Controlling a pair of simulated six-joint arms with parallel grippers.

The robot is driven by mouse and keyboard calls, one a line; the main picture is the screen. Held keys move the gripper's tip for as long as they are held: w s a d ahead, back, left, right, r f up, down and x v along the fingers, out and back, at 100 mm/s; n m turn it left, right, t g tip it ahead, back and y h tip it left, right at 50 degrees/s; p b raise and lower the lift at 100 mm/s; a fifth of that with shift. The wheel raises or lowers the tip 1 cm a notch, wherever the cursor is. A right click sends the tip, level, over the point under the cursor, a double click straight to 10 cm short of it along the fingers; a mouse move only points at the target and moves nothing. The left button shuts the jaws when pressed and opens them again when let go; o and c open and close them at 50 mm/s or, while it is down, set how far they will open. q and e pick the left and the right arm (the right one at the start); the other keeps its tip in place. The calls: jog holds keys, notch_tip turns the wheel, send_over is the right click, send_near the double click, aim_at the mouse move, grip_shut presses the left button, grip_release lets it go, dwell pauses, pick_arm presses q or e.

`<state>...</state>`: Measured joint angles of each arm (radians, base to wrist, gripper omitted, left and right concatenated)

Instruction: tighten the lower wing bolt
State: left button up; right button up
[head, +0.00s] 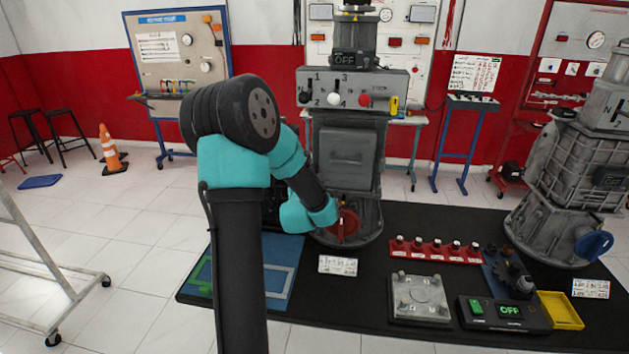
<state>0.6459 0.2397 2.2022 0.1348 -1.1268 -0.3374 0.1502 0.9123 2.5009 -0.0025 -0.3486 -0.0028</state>
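A red round part with a raised grip (346,226), which looks like a wing bolt, sits low on the front of the grey central engine unit (347,155). Its left side is partly covered by my arm. My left arm rises from the bottom and bends toward it, and its teal wrist ends just left of the red part. The gripper fingers are hidden behind the wrist, so I cannot tell whether they touch it. A blue wing-shaped knob (594,246) sits low on the grey unit at the right (575,180). My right gripper is not in view.
A blue-green panel (285,270) lies left. A wheeled frame (45,255) stands far left.

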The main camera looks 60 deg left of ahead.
pick_arm(q)
jog(key=shift+w+a, duration=0.15)
jog(key=shift+a, duration=0.05)
grip_shut()
dwell(0.3)
